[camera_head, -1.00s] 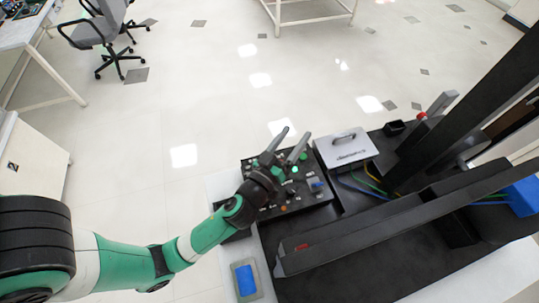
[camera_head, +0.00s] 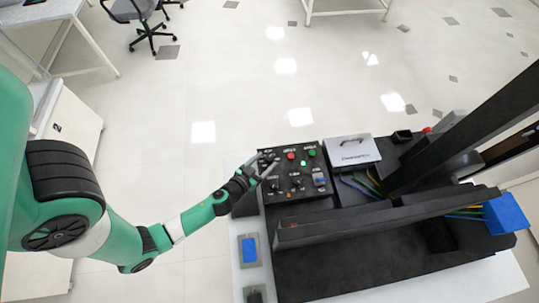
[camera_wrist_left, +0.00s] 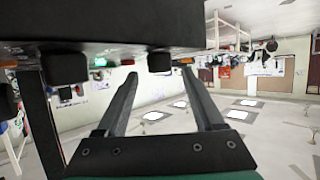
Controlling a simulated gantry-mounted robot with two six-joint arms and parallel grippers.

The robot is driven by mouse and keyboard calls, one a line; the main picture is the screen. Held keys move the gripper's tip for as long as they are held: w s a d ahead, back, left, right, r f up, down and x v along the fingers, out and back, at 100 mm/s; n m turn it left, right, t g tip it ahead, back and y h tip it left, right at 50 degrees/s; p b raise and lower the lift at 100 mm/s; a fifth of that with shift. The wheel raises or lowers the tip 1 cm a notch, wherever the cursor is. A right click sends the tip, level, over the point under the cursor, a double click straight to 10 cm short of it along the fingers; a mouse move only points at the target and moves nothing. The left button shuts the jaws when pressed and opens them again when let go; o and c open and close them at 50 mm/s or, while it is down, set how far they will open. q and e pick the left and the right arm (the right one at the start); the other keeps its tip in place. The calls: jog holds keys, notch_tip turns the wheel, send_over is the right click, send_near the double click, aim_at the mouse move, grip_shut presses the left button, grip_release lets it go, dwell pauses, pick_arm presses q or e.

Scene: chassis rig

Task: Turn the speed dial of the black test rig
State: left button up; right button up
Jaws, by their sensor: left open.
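The black test rig has a control panel (camera_head: 295,190) carrying several black knobs, a red button (camera_head: 291,156), a green button (camera_head: 312,153) and a blue switch (camera_head: 320,181). The labels are too small to read, so I cannot tell which knob is the speed dial. My left gripper (camera_head: 266,163) is open at the panel's upper left. In the left wrist view its fingers (camera_wrist_left: 159,75) are spread and empty, with a black knob (camera_wrist_left: 158,62) showing just beyond and between the tips. I cannot tell whether they touch it. My right gripper is not in view.
A silver box (camera_head: 352,151) stands right of the panel, with coloured wires (camera_head: 365,184) below it. Dark beams (camera_head: 380,217) cross the rig on the right. A blue block (camera_head: 249,250) lies at the white table's left edge. Open floor lies beyond the panel.

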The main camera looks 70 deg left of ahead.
aim_at(269, 158)
pick_arm(q)
jog(key=x, duration=0.3)
jog(key=shift+w+a+f, duration=0.15)
jog(key=shift+w+f, duration=0.05)
jog(key=shift+w, duration=0.05)
grip_shut()
